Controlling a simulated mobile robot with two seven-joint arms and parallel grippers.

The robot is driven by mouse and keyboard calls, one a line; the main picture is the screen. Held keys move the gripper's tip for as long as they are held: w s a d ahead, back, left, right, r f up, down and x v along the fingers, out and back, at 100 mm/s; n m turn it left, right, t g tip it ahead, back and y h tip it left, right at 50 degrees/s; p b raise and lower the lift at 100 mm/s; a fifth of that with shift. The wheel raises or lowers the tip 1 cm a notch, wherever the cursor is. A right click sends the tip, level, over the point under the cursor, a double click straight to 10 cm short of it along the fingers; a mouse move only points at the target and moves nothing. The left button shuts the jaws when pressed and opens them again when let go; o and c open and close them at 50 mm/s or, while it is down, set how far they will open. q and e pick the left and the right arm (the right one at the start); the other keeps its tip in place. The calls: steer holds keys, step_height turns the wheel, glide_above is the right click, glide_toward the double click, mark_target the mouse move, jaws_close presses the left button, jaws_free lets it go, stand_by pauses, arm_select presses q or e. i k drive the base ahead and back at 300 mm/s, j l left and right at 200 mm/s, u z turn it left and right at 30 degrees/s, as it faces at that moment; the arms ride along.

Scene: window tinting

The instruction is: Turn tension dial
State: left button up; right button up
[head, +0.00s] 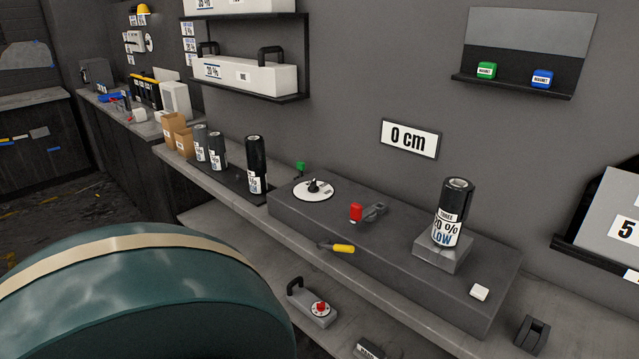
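A second, smaller dial with a red knob (320,308) sits on a grey handled device (304,299) on the lower level. I cannot tell from the markings which one is the tension dial. A black film roll (452,212) marked 20 % LOW stands upright on a grey block at the unit's right. Neither of my grippers is in view.
A large teal rounded body (150,290) with a tan stripe fills the lower left. Several dark rolls (255,165) stand left of the unit. A red-topped lever (356,212), a yellow-handled tool (342,249) and a 0 cm sign (409,138) are nearby.

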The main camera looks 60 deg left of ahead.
mark_target(313, 189)
steer(key=u, duration=1.8)
steer(key=i+j+z, duration=0.1)
steer(key=z, duration=0.35)
steer(key=j+z, duration=0.25)
steer(key=z, duration=0.25)
steer(key=j+z, duration=0.25)
steer(key=z, duration=0.2)
steer(key=j+z, duration=0.45)
steer(key=j, duration=0.65)
steer(key=k, duration=0.05)
